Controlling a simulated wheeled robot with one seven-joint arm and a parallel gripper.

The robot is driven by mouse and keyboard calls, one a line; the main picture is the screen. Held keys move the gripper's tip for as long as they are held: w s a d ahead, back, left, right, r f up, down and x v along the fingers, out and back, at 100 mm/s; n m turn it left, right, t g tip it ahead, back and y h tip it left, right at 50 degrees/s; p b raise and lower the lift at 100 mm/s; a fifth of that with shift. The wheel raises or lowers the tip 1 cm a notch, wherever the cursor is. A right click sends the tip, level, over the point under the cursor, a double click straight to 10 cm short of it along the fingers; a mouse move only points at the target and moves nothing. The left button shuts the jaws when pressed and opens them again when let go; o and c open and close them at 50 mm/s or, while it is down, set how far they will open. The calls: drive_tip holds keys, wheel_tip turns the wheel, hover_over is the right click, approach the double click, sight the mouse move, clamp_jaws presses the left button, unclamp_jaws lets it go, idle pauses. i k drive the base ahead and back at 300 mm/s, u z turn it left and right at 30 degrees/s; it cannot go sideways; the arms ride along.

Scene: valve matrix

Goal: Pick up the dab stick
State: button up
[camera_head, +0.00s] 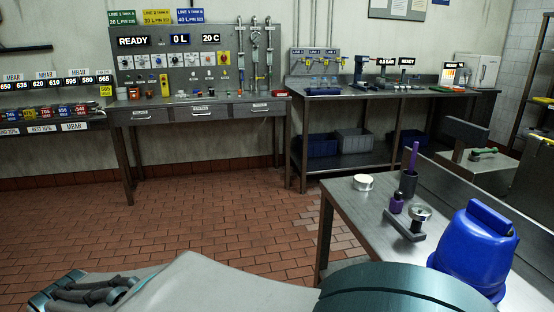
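A purple stick (414,157), which looks like the dab stick, stands upright in a dark cylindrical cup (408,183) on the metal table at right. Its lower end is hidden inside the cup. A small purple bottle (397,203) with a dark top stands just in front of the cup. Parts of my own arm fill the bottom edge of the view, apart from the stick.
The metal table (352,203) also bears a white round tub (363,182), a dark device with a round metal top (420,214) and a large blue container (474,249) nearer me. Benches stand along the back wall. The tiled floor (215,222) between is clear.

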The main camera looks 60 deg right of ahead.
sight(416, 144)
drive_tip(key=z, duration=1.45)
drive_tip(key=i, duration=1.9)
drive_tip(key=z, duration=2.75)
